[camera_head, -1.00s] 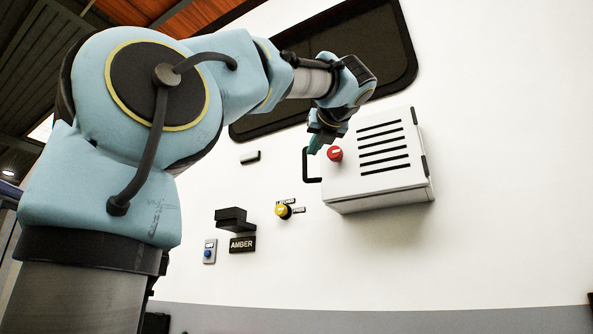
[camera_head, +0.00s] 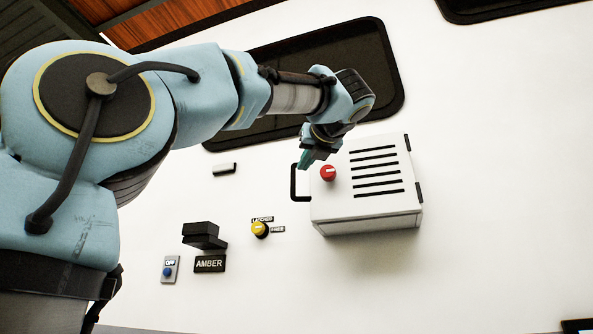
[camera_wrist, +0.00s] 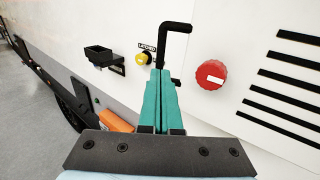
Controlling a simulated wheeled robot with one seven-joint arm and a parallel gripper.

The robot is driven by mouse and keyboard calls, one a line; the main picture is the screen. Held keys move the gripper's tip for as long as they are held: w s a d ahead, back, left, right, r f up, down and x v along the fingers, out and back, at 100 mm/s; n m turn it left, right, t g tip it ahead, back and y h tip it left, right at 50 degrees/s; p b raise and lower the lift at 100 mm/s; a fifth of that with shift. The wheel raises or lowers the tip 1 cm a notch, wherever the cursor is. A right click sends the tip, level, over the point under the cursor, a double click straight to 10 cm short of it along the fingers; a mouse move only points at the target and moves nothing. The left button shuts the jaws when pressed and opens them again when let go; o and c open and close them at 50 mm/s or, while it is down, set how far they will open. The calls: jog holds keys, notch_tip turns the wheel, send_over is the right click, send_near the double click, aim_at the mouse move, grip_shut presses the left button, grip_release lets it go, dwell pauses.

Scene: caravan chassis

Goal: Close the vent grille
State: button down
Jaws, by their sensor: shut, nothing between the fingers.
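The vent grille (camera_head: 376,177) is a white slotted panel on the front of a box that stands out from the white wall. Black hinges (camera_head: 419,192) are on its right edge. A black handle (camera_head: 294,182) is on its left side, and a red round knob (camera_head: 328,173) is near that edge. My gripper (camera_head: 305,163) has teal fingers shut and empty, close to the handle's upper end. In the wrist view, the fingers (camera_wrist: 160,74) overlap the lower part of the handle (camera_wrist: 176,27); contact cannot be told. The red knob (camera_wrist: 211,75) is to their right.
A yellow knob (camera_head: 260,229) with LATCHED and FREE labels is on the wall, lower left of the box. Further left are a black bracket (camera_head: 204,235), an AMBER plate (camera_head: 209,264) and a blue-button switch (camera_head: 168,271). A dark window (camera_head: 300,75) is above. Wall below the box is clear.

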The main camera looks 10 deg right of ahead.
aim_at(295, 181)
jog(key=w, duration=0.2)
jog(key=w+p, duration=0.1)
jog(key=w, duration=0.1)
jog(key=w+p, duration=0.1)
jog(key=shift+w+a+r, duration=0.1)
jog(key=shift+w+a, duration=0.2)
jog(key=shift+w, duration=0.1)
jog(key=shift+w+a, duration=0.1)
jog(key=shift+w, duration=0.45)
jog(key=shift+w+p, duration=0.3)
jog(key=shift+w, duration=0.15)
jog(key=shift+s, duration=0.15)
